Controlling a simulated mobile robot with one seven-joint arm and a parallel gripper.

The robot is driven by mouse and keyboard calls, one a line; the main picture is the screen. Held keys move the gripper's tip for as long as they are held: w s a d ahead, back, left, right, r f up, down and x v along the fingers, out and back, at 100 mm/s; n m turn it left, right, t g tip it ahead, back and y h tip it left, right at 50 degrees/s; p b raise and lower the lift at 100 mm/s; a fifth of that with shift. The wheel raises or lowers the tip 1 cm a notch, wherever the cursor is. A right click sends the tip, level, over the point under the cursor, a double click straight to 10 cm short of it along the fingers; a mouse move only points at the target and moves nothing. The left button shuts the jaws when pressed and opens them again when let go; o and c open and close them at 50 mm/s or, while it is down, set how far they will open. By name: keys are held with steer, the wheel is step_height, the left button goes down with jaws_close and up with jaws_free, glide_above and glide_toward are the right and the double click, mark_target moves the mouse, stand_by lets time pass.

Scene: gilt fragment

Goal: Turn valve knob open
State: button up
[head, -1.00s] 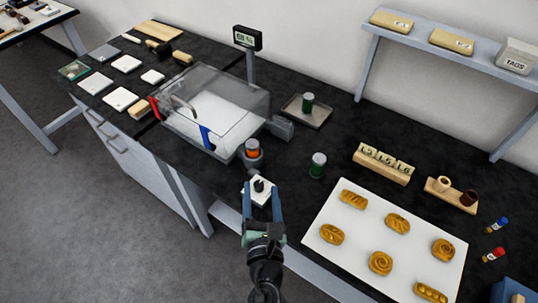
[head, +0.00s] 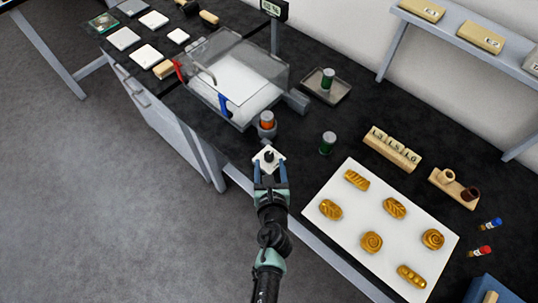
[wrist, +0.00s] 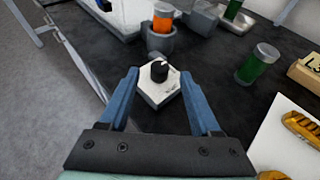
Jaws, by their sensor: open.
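The valve knob (head: 269,156) is a small black knob on a white square base plate (wrist: 153,95) at the front edge of the dark worktop. In the wrist view the black knob (wrist: 159,70) stands upright, just beyond and between my fingertips. My gripper (head: 270,170) is open, with its two blue fingers on either side of the near part of the plate. In the wrist view my gripper (wrist: 160,80) shows nothing held between the fingers. I cannot tell whether a finger touches the plate.
An orange-filled jar (head: 267,121) sits in a grey holder just behind the knob. A green jar (head: 328,143) stands to the right. A white board (head: 350,236) with several pastries lies at right. A clear-lidded box (head: 236,77) is behind left. Open floor lies left.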

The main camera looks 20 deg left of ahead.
mark_target(269, 156)
steer(key=shift+b+x, duration=0.85)
steer(key=shift+x, duration=1.75)
jaws_close()
